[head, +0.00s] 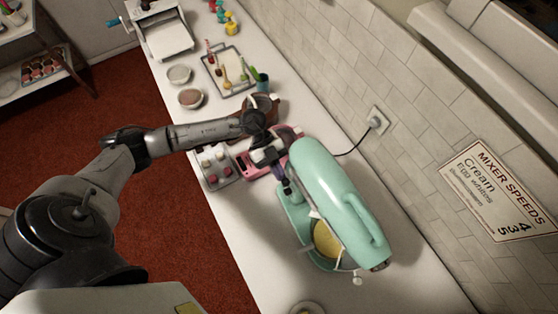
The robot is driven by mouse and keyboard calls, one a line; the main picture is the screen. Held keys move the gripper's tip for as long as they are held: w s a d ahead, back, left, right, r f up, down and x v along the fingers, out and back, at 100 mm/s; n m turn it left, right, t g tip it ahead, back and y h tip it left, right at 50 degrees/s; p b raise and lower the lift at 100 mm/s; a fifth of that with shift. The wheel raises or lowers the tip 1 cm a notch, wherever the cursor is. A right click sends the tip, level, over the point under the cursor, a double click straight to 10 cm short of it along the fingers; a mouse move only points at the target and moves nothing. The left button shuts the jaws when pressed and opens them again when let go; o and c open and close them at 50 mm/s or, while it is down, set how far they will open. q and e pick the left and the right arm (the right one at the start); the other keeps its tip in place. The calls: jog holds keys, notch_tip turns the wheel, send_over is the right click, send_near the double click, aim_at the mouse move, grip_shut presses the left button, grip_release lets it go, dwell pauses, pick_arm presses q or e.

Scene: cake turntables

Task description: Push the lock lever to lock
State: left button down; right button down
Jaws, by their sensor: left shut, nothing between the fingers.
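A mint-green stand mixer (333,190) stands on the white counter, with its rounded head above a bowl (326,240) of yellow content. My left gripper (279,173) is shut and empty, pointing down beside the mixer's far left end. Its tips are close to the mixer's side; I cannot tell whether they touch it. The lock lever cannot be made out clearly; a small dark part shows just below the fingertips, and I cannot tell if it is the lever. A small pale knob (357,281) shows at the mixer's near end. My right gripper is not in view.
A pink box (247,167) and a tray of small cakes (216,166) sit left of the mixer, by my left wrist. A tool tray (228,72) and bowls (190,97) stand farther back. A tiled wall with a plugged cord (352,147) bounds the right side.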

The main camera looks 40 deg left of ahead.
pick_arm(q)
jog(key=w+a+r, duration=0.1)
jog(key=a+r, duration=0.5)
jog(key=r, duration=0.5)
jog(key=shift+w+a+r, duration=0.3)
jog(key=shift+w+a, duration=0.05)
jog(key=shift+a, duration=0.05)
